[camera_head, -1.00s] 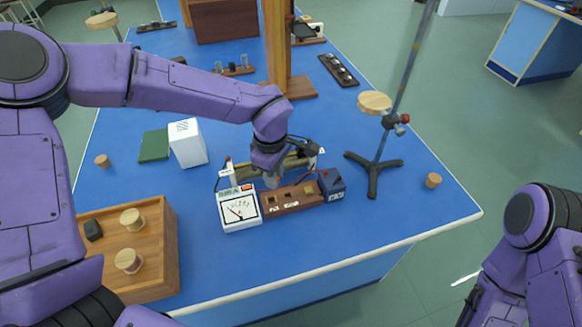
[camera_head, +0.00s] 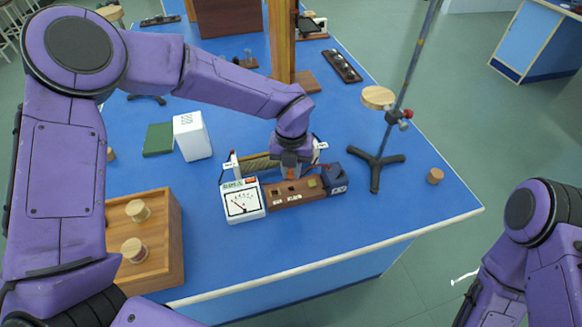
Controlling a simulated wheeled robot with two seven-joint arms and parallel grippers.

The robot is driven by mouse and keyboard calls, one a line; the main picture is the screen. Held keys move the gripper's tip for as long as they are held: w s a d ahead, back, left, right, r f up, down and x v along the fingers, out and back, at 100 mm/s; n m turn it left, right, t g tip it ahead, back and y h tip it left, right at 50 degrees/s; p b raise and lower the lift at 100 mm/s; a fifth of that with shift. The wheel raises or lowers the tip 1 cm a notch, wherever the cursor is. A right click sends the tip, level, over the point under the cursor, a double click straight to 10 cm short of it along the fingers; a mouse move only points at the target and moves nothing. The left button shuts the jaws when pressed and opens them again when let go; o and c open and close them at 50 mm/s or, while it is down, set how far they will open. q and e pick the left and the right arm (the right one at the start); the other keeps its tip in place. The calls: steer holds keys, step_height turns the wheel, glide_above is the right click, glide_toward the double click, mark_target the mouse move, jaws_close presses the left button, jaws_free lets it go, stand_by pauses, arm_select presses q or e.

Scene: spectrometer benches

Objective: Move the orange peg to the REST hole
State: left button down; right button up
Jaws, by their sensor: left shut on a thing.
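My left gripper (camera_head: 291,171) reaches in from the left and is shut on the orange peg (camera_head: 291,172). Only a small orange patch shows between the fingers. The gripper is just above and behind the brown wooden block (camera_head: 300,194), near its middle. The labels are too small to read, so I cannot tell which hole is REST. Whether the peg's lower end touches the block is unclear. My right arm is at the lower right; its gripper is out of view.
A white meter (camera_head: 243,202) stands left of the block, a dark blue box (camera_head: 335,178) right of it. A coil apparatus (camera_head: 258,163) is behind. A wooden tray (camera_head: 176,240) and white box (camera_head: 192,137) are left, a stand (camera_head: 376,160) right. The front blue tabletop is clear.

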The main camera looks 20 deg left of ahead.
arm_select(q)
steer(key=shift+s+f+b, duration=0.15)
steer(key=shift+f+b, duration=0.35)
steer(key=shift+f, duration=0.25)
steer(key=shift+f+b, duration=1.45)
steer(key=shift+f, duration=0.55)
steer(key=c, duration=0.9)
jaws_free()
steer(key=shift+c, duration=0.2)
step_height(320, 180, up, 11)
steer(key=shift+f+b, duration=0.2)
steer(key=shift+b, duration=0.35)
